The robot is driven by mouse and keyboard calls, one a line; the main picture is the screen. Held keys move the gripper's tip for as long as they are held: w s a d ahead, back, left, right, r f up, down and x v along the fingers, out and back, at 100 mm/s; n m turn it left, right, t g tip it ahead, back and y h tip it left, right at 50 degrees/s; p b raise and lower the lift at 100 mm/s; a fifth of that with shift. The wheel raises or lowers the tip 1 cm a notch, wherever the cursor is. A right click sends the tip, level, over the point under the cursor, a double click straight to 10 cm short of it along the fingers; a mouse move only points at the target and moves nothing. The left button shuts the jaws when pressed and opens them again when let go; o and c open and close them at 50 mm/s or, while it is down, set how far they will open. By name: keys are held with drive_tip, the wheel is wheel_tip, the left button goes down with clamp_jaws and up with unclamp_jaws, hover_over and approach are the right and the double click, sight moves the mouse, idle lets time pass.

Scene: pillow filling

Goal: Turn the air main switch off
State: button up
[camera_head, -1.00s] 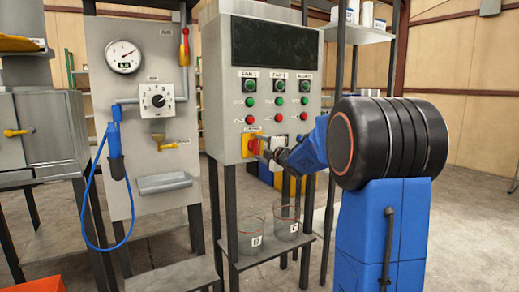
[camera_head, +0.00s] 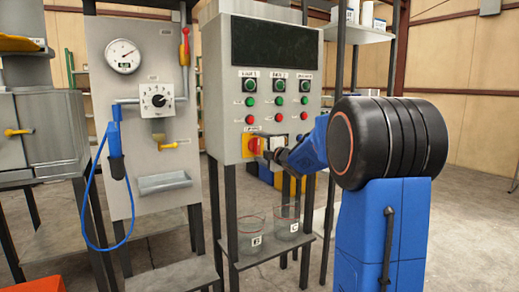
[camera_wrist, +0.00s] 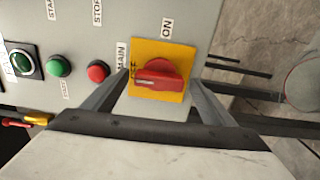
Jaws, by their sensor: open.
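The main switch is a red rotary knob on a yellow square plate. In the wrist view the knob (camera_wrist: 158,76) lies near the centre of the plate (camera_wrist: 165,50), its raised bar running roughly across the picture. My gripper (camera_wrist: 158,85) is open, one finger on each side of the knob; contact cannot be told. In the head view the knob (camera_head: 253,145) sits low on the control panel's front, with my gripper (camera_head: 265,147) just in front of it and partly covering the plate.
The grey control panel (camera_head: 222,80) has rows of green and red buttons above the switch. Two glass beakers (camera_head: 251,234) (camera_head: 287,220) stand on the shelf below. A gauge panel (camera_head: 105,70) with a blue hose stands at left.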

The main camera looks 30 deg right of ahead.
drive_tip(key=s, duration=1.7)
drive_tip(key=shift+s+d, duration=0.2)
drive_tip(key=shift+d, duration=0.1)
drive_tip(key=s+a+f+m+g, duration=0.4)
drive_tip(key=s+a+f+m, duration=0.2)
drive_tip(key=s, duration=0.5)
drive_tip(key=s+a+f+m+g, duration=0.4)
drive_tip(key=s+a+f+m, duration=0.2)
drive_tip(key=s+a+f, duration=0.3)
drive_tip(key=s+a+f+m+g, duration=0.5)
drive_tip(key=s+a+f, duration=0.3)
drive_tip(key=s, duration=0.7)
drive_tip(key=shift+f+m+h, duration=0.3)
drive_tip(key=shift+f+m, duration=0.1)
drive_tip(key=shift+m, duration=0.4)
